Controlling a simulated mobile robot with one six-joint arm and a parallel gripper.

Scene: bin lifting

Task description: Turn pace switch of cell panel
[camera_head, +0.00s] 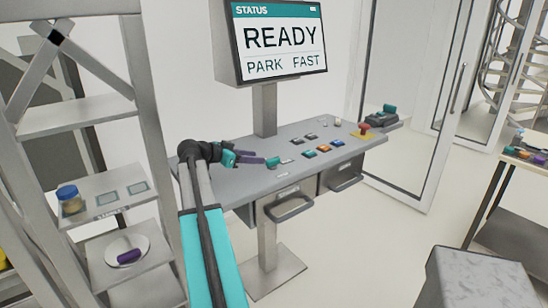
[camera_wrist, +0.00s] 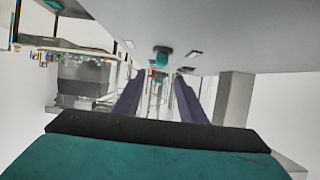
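The cell panel (camera_head: 228,185) is a grey sloped desk on a post. A small teal knob (camera_head: 272,162) stands near its left middle and looks like the pace switch, though its label is unreadable. The knob also shows at the top centre of the wrist view (camera_wrist: 162,53), beyond my fingertips. My gripper (camera_head: 256,159) is low over the panel, left of the knob, its purple fingers pointing at it. In the wrist view my fingers (camera_wrist: 158,80) are apart with nothing between them. The status screen (camera_head: 279,40) reads READY, PARK, FAST.
Coloured buttons (camera_head: 323,149) and a red mushroom button (camera_head: 365,128) sit right of the knob. Drawers with handles (camera_head: 292,208) hang below the panel. A shelf rack (camera_head: 78,116) stands close on the left. A grey block (camera_head: 478,280) is front right. Floor between is clear.

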